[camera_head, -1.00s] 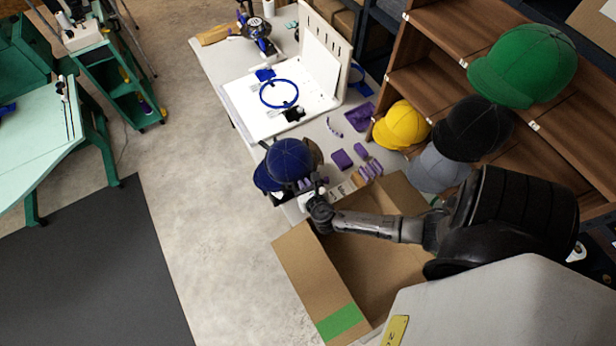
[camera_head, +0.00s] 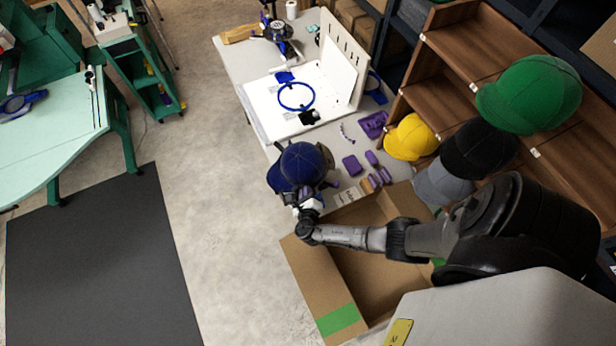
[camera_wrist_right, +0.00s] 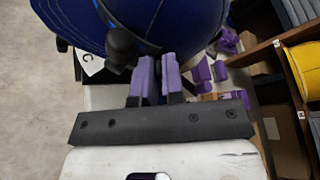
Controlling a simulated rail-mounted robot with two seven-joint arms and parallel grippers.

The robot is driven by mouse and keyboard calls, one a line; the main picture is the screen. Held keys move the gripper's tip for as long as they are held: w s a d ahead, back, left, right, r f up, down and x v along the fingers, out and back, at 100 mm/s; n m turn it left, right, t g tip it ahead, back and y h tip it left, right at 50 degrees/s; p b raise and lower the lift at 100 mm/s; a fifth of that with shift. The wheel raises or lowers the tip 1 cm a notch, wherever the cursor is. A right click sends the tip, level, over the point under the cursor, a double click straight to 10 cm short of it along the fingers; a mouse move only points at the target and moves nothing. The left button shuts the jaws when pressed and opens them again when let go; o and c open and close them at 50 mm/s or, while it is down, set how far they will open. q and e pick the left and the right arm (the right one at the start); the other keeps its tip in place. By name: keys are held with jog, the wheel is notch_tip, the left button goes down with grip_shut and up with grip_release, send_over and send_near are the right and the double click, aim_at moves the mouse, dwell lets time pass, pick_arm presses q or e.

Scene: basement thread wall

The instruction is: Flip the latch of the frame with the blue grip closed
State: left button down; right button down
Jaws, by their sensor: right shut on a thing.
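A blue cap (camera_head: 303,162) sits on a dark holder at the table's near left corner. It fills the top of the right wrist view (camera_wrist_right: 180,20). My right gripper (camera_head: 311,200) is at the near side of the cap. In the right wrist view its purple-padded fingers (camera_wrist_right: 158,78) are shut on a dark part just under the cap, mostly hidden between the pads. A black knob (camera_wrist_right: 120,44) stands just left of the fingers. I cannot tell which part is the latch, and no blue grip shows clearly here. My left gripper is not in view.
An open cardboard box (camera_head: 320,290) stands below my right arm. A white board with a blue hoop (camera_head: 296,97) and several purple pieces (camera_head: 352,165) lie on the table. Caps, including a yellow one (camera_head: 409,138), stand by the shelf at right. Open floor (camera_head: 215,200) lies left.

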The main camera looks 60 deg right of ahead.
jog(key=shift+w+f, duration=0.1)
dwell(0.5)
jog(key=c, duration=1.2)
grip_release()
